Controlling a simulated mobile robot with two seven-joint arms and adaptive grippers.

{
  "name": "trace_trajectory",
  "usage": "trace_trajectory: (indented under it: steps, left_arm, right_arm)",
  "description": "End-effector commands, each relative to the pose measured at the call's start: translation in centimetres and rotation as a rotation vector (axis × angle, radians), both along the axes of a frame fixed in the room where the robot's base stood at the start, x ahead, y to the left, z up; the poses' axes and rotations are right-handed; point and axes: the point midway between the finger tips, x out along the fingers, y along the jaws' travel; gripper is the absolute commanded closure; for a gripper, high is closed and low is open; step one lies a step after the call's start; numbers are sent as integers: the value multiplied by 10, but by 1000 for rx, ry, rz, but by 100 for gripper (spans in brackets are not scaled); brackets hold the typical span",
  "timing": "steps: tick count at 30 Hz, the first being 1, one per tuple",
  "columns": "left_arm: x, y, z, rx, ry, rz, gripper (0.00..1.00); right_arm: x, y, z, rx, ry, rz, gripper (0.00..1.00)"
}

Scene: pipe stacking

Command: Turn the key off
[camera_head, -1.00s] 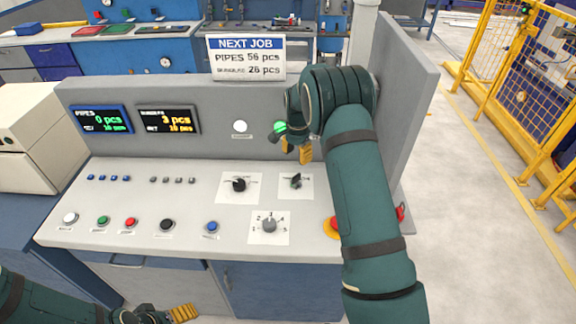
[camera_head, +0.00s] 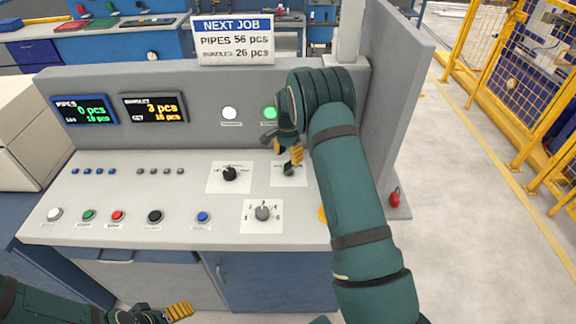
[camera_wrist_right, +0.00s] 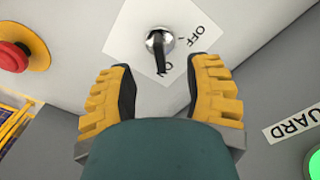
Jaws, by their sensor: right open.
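The key switch (camera_wrist_right: 160,42) is a round silver lock with a dark key in it, on a white plate marked ON and OFF. In the right wrist view the key lies toward the ON label. My left gripper (camera_head: 165,314) is low at the bottom left, partly cut off.
A black knob (camera_head: 230,174) and a numbered grey selector (camera_head: 263,213) are close by on the console. A red emergency button (camera_wrist_right: 14,56) on yellow is beside the key plate. A lit green lamp (camera_head: 269,113) is on the upright panel behind.

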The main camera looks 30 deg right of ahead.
Motion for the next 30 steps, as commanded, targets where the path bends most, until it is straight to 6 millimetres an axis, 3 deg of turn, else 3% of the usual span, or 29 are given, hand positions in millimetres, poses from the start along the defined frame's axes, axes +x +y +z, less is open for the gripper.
trace_trajectory:
  steps: [13,30]
  left_arm:
    - [0,0,-2,0,-1,0,20]
    - [0,0,-22,0,0,0,20]
  right_arm:
    - [0,0,-3,0,-1,0,50]
    - [1,0,-34,0,-2,0,50]
